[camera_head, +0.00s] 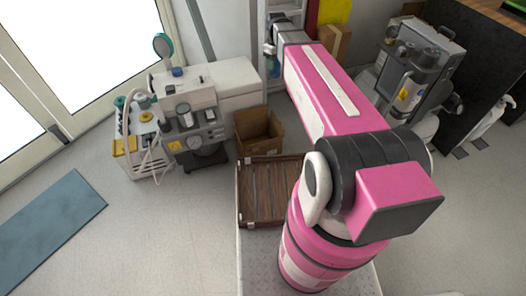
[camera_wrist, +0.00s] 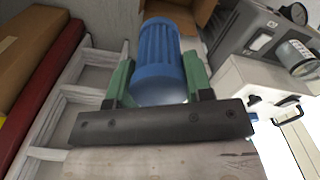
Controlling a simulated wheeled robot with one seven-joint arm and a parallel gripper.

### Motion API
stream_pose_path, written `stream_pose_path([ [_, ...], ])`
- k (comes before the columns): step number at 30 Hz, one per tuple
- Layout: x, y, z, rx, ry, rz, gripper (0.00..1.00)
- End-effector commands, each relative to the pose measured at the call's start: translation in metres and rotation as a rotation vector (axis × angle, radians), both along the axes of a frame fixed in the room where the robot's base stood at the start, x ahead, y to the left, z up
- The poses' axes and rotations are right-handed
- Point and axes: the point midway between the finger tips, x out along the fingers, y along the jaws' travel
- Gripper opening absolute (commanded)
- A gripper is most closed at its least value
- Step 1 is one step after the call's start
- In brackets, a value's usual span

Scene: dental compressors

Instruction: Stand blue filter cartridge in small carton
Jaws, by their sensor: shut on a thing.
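The blue filter cartridge (camera_wrist: 160,55) is a ribbed blue cylinder with a pale, shiny near end. My gripper (camera_wrist: 158,72) is shut on it, with one green finger on each side. In the head view, my arm reaches to the back, and a small bit of blue shows below its end beside the shelf rack. The small carton (camera_head: 251,139) is brown with open flaps and stands on the floor beside the white machine. An open brown carton (camera_wrist: 207,12) also shows beyond the cartridge in the wrist view, partly cut off; its inside is mostly hidden there.
A wooden crate (camera_head: 240,211) stands in front of the carton. A compressor unit (camera_head: 190,127) and a white cart stand left of it. A pale rack (camera_wrist: 70,98) is close on the left in the wrist view. Another compressor (camera_head: 412,68) stands at right. The left floor is mostly clear.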

Motion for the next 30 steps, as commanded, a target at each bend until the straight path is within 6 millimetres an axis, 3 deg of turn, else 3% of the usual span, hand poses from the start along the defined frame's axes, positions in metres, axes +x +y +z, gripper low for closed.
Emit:
stream_pose_path([
  [1, 0.009, 0.007, -0.018, 0.000, 0.004, 0.058, 0.19],
  [6, 0.023, 0.026, -0.071, -0.001, 0.003, 0.259, 0.19],
  [15, 0.036, 0.060, -0.171, 0.000, 0.004, 0.612, 0.19],
  [30, 0.026, 0.113, -0.349, 0.001, 0.004, 1.201, 0.19],
])
